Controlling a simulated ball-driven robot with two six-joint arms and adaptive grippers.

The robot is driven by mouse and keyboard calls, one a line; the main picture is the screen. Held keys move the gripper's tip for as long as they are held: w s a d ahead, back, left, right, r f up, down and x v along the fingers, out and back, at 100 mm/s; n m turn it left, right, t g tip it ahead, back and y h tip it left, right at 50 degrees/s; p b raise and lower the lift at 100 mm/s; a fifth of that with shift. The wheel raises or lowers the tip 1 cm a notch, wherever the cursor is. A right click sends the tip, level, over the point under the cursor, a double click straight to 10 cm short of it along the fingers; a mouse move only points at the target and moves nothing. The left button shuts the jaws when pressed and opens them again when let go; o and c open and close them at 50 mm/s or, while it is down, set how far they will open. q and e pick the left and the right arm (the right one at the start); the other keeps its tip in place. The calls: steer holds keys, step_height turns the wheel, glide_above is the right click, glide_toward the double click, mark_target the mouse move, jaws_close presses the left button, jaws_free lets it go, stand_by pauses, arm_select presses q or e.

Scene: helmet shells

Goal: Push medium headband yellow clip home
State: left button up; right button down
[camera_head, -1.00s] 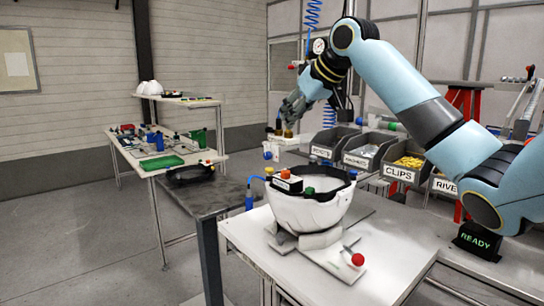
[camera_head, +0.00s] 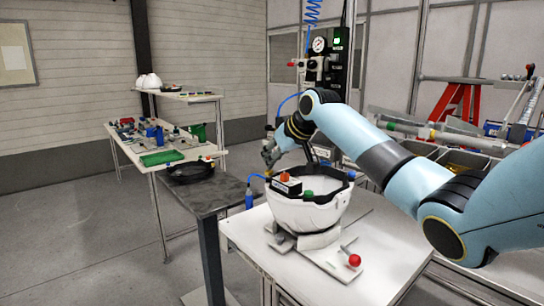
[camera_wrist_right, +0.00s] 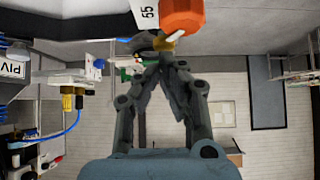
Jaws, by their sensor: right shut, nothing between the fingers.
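The white helmet shell (camera_head: 300,213) sits open side up on its grey stand. A dark headband (camera_head: 335,175) lines its rim. A small box with a red-orange knob (camera_head: 285,178) sits at the rim, with a green knob beside it. My right gripper (camera_head: 268,160) is shut and empty, above the left back of the rim. In the right wrist view, the right gripper (camera_wrist_right: 156,58) has its fingertips together near a small yellow piece (camera_wrist_right: 174,40), seemingly the clip, beside an orange knob (camera_wrist_right: 183,16). I cannot tell whether they touch. My left gripper is out of view.
The white bench (camera_head: 380,255) carries the stand and a red-ball lever (camera_head: 354,260). Bins (camera_head: 465,160) stand behind my right arm. A dark side table (camera_head: 215,197) is at the left, with a black ring on it.

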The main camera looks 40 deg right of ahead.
steer(key=shift+s+a+f, duration=0.15)
steer(key=shift+f, duration=1.1)
steer(key=r+p, duration=0.5)
steer(key=shift+w+r, duration=0.2)
steer(key=shift+r, duration=0.15)
steer(key=b+v, duration=0.3)
steer(key=v, duration=0.6)
steer(key=shift+s, duration=0.35)
